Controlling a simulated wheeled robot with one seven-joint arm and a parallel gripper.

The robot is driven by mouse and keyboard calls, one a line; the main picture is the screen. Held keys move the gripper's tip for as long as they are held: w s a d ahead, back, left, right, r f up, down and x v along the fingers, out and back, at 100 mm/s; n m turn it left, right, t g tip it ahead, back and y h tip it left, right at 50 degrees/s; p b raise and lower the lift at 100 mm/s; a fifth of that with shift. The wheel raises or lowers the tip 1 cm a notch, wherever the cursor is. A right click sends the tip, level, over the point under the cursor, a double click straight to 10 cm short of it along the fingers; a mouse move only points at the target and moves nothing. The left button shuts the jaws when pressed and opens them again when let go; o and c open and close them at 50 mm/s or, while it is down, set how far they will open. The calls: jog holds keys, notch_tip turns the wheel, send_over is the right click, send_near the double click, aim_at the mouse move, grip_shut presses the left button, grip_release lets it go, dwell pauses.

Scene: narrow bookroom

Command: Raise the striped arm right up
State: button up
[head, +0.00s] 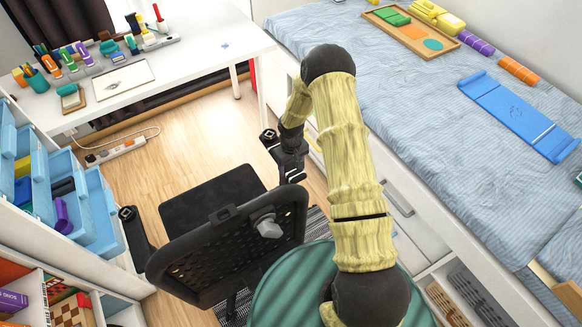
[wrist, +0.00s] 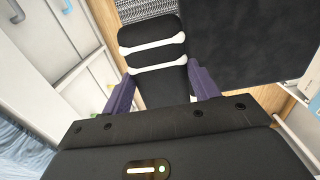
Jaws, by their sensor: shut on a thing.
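The striped arm is the chair's black armrest pad with two white bands (wrist: 152,46), seen in the wrist view between my fingers. My gripper (wrist: 161,78) is shut on this pad, with one purple finger against each side. In the head view, my gripper (head: 290,160) is at the right side of the black office chair (head: 225,245).
The chair's other armrest (head: 135,237) is at the left, near blue bins (head: 98,200) on a shelf. A bed (head: 420,130) with drawers runs close along the right. A white desk (head: 190,50) stands at the back. The wood floor between is partly free, with a power strip (head: 115,150).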

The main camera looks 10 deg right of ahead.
jog(key=shift+w+r, duration=0.15)
jog(key=shift+r, duration=0.1)
jog(key=o, duration=1.1)
jog(key=shift+o, duration=1.4)
jog(key=shift+r, duration=0.1)
notch_tip(320, 180, up, 17)
jog(key=b, duration=0.1)
jog(key=shift+r, duration=0.15)
